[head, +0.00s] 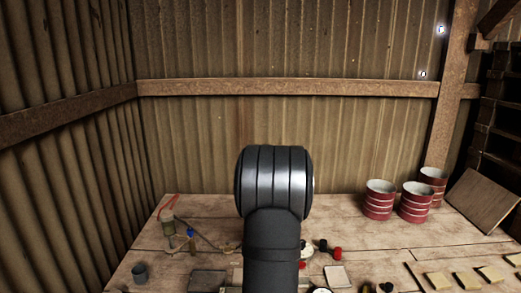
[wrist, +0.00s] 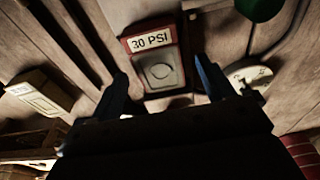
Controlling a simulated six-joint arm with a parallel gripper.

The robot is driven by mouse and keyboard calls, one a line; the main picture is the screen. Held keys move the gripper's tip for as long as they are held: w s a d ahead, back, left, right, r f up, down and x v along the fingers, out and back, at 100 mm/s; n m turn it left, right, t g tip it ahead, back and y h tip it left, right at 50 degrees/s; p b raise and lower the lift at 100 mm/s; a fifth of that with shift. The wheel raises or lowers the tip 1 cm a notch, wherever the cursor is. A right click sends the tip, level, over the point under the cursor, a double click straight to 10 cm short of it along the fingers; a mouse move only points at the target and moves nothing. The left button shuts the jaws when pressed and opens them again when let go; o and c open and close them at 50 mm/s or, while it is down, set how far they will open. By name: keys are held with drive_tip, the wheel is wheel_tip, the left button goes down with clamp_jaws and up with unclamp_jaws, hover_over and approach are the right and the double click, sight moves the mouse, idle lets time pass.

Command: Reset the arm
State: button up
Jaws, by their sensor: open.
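My gripper (wrist: 162,92) is open in the wrist view, with its two dark fingers apart and nothing between them. Beyond the fingertips, a red and grey block with a "30 PSI" label (wrist: 155,60) rests on the wooden table. I cannot tell the height of the fingers above it. In the head view my own dark arm stands in the middle and hides my gripper and part of the table.
The wooden table (head: 205,213) holds red cans (head: 379,200) and a tilted board (head: 483,200) at the right. Pale blocks (head: 438,281) lie front right. Corrugated walls close off the back and left.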

wheel_tip(320, 180, up, 16)
drive_tip(key=a, duration=0.2)
drive_tip(key=f, duration=0.5)
drive_tip(key=d+f, duration=0.1)
drive_tip(key=f, duration=0.5)
drive_tip(key=d+f, duration=0.1)
drive_tip(key=f, duration=0.4)
drive_tip(key=shift+f, duration=0.4)
wheel_tip(320, 180, up, 17)
drive_tip(key=a, duration=0.2)
wheel_tip(320, 180, down, 6)
drive_tip(key=a+y, duration=0.1)
drive_tip(key=a, duration=0.1)
drive_tip(key=shift+w+a, duration=0.15)
drive_tip(key=shift+a, duration=0.25)
drive_tip(key=o, duration=0.6)
drive_tip(key=w+r+y, duration=0.1)
drive_tip(key=w+r, duration=0.6)
drive_tip(key=r, duration=0.1)
wheel_tip(320, 180, down, 10)
